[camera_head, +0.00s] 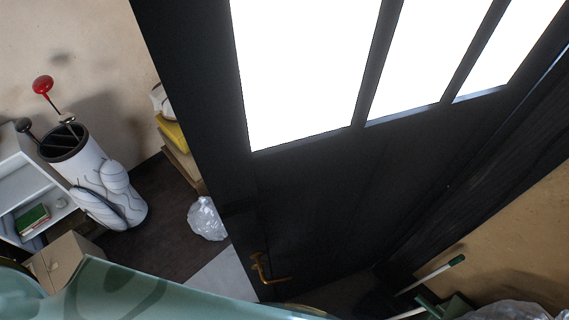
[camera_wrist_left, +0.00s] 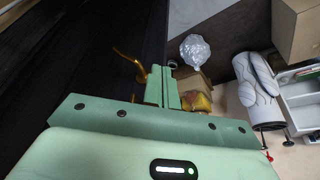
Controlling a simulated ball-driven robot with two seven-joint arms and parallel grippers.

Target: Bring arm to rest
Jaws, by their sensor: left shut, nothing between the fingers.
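My left gripper (camera_wrist_left: 162,72) shows in the left wrist view, its two green fingers shut together with nothing between them. A brass door handle (camera_wrist_left: 131,62) appears just left of the fingertips there; I cannot tell whether they touch. In the head view the handle (camera_head: 266,273) is low on a dark door (camera_head: 310,190) with bright glass panes. Pale green parts of my own body cover the bottom left of the head view, and no gripper shows there. My right gripper is in neither view.
A white sculpted stand (camera_head: 105,185) with a red-knobbed stick stands left beside a white shelf (camera_head: 12,170) and a cardboard box (camera_head: 62,258). A clear plastic bag (camera_head: 207,218) lies on the dark floor. A green-tipped pole (camera_head: 440,272) lies lower right.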

